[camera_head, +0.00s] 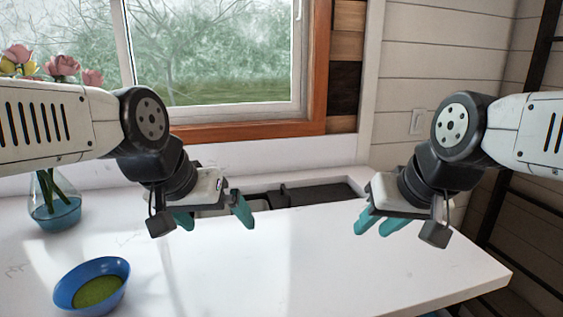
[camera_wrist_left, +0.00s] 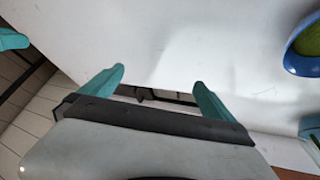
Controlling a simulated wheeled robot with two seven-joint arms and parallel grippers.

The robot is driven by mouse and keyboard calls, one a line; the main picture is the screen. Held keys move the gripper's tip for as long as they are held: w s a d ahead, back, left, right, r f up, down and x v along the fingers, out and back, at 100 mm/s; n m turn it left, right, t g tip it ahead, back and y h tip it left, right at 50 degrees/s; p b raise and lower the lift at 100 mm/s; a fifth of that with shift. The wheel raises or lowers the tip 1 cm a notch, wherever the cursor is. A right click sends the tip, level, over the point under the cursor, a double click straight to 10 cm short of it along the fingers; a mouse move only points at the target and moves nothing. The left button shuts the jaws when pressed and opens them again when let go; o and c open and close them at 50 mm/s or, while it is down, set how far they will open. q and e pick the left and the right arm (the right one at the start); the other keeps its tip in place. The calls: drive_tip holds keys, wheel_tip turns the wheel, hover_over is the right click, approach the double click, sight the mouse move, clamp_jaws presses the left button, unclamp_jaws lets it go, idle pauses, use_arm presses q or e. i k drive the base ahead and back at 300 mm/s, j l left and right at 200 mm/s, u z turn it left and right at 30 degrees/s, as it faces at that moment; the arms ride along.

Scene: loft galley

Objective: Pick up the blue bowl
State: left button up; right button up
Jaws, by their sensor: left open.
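The blue bowl (camera_head: 95,267) stands upright on the white counter at the lower left of the head view, with something green at its bottom. It also shows, cut off, at the right edge of the left wrist view (camera_wrist_left: 292,60). My left gripper (camera_head: 213,218) is open and empty, with its teal fingers apart, above the counter to the right of and behind the bowl. The left wrist view shows nothing between these fingers (camera_wrist_left: 160,82). My right gripper (camera_head: 379,224) is far to the right of the bowl, with a gap between its fingertips and nothing in them.
A glass vase (camera_head: 55,215) with flowers stands behind the bowl at the left. A dark sink area (camera_head: 315,194) lies at the back of the counter (camera_head: 270,270), below the window. The middle of the counter is clear. Its edge runs along the right.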

sight(94, 287)
drive_tip(key=u, duration=0.4)
drive_tip(key=k+u, duration=0.15)
drive_tip(key=u, duration=0.2)
drive_tip(key=j+u, duration=0.1)
drive_tip(key=u, duration=0.3)
drive_tip(key=k+j+u, duration=0.1)
drive_tip(key=u, duration=0.3)
drive_tip(key=k+l+u, duration=0.2)
